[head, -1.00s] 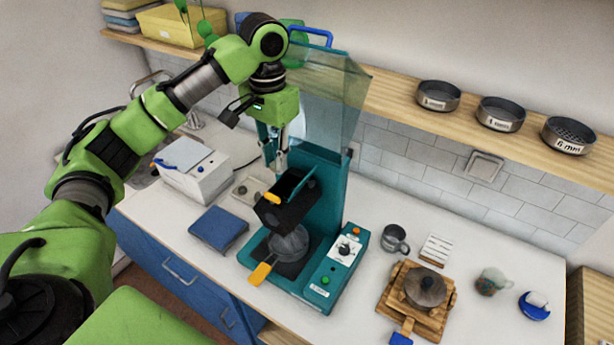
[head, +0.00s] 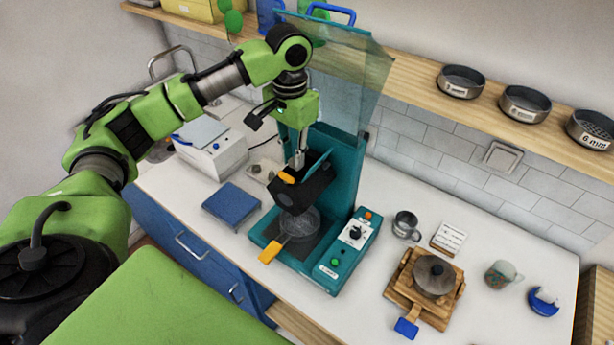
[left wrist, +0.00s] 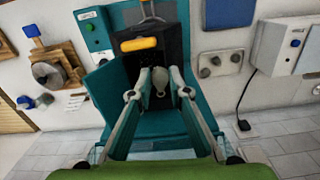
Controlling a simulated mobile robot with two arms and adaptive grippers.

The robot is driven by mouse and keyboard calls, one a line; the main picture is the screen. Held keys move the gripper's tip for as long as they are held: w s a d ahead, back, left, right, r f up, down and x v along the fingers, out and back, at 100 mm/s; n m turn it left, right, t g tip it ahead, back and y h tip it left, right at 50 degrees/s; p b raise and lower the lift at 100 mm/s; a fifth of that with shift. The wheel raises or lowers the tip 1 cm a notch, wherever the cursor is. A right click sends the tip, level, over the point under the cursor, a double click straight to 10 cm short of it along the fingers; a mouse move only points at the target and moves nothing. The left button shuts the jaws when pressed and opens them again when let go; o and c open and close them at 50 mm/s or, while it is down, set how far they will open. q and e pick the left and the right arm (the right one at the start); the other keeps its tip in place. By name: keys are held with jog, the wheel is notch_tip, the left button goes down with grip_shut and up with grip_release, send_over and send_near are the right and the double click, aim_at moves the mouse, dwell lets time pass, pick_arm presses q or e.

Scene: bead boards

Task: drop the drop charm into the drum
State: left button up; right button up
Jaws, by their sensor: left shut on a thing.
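My left gripper (head: 297,162) points down over the dark drum (head: 306,193) on the teal machine, at the drum's open top. In the left wrist view the fingers (left wrist: 161,76) are shut on a small pale drop-shaped charm (left wrist: 160,85). The drum (left wrist: 174,46) with its yellow handle (left wrist: 139,44) is just beyond the fingertips there. In the head view the charm is too small or hidden to make out. I cannot tell how far the tips are inside the drum's opening. My right gripper is not in view.
The teal machine (head: 343,215) has a raised clear shield (head: 335,75) close behind my left arm. A round mesh dish (head: 298,224) sits under the drum. A white box (head: 211,153) and blue pad (head: 231,204) stand left; a mug (head: 405,225) and wooden stand (head: 441,300) stand right.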

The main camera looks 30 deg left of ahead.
pick_arm(q)
jog(key=shift+s, duration=0.1)
jog(key=o, duration=1)
jog(key=shift+r, duration=0.25)
notch_tip(320, 180, up, 11)
jog(key=shift+r, duration=0.2)
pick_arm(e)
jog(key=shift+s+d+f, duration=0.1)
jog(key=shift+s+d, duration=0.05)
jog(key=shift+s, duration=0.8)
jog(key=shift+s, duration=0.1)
